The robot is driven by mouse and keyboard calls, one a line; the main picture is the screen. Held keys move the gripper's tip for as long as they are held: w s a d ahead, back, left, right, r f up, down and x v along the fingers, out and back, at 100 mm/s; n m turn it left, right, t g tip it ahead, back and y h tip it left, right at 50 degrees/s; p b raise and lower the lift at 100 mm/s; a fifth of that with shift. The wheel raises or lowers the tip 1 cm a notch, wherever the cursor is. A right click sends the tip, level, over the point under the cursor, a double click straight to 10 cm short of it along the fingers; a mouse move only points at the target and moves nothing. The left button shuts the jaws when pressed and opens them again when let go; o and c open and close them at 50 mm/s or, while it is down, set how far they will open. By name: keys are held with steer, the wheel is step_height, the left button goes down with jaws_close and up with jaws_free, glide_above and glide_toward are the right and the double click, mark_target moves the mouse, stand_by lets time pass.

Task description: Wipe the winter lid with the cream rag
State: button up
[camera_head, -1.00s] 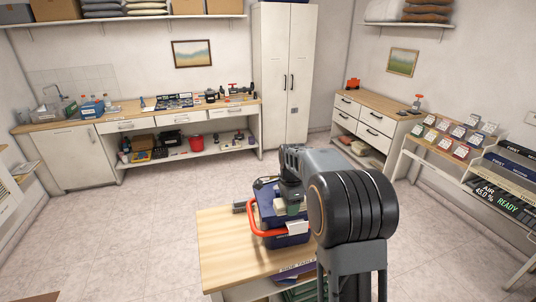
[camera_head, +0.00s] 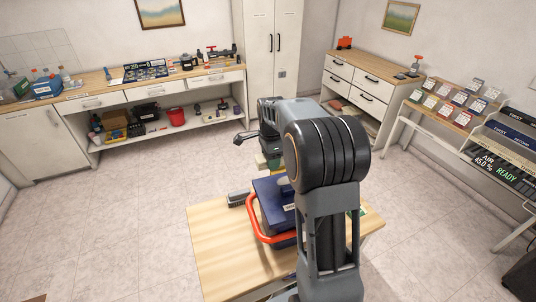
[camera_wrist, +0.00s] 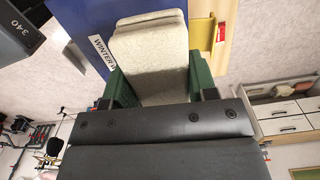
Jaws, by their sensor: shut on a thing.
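The cream rag (camera_wrist: 150,55) is a thick pale pad in the wrist view. My gripper (camera_wrist: 162,88) is shut on it, with a dark green finger at each side. The blue winter lid (camera_wrist: 98,20) lies behind the rag, with a white label partly reading "WINTER" that the rag covers in part. In the head view the lid (camera_head: 270,190) is on the wooden table, beside a red curved handle (camera_head: 263,236). My arm hides much of it and most of the gripper. I cannot tell whether the rag touches the lid.
The wooden table (camera_head: 220,250) has bare room at its left and front. A grey object (camera_head: 238,198) lies at its back left edge. A workbench (camera_head: 165,86) with several items stands along the back wall, and a card rack (camera_head: 455,105) at the right.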

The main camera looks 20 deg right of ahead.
steer(key=shift+s+d, duration=0.1)
steer(key=shift+s, duration=0.05)
steer(key=b, duration=0.4)
glide_above(271, 184)
steer(key=shift+f, duration=2.75)
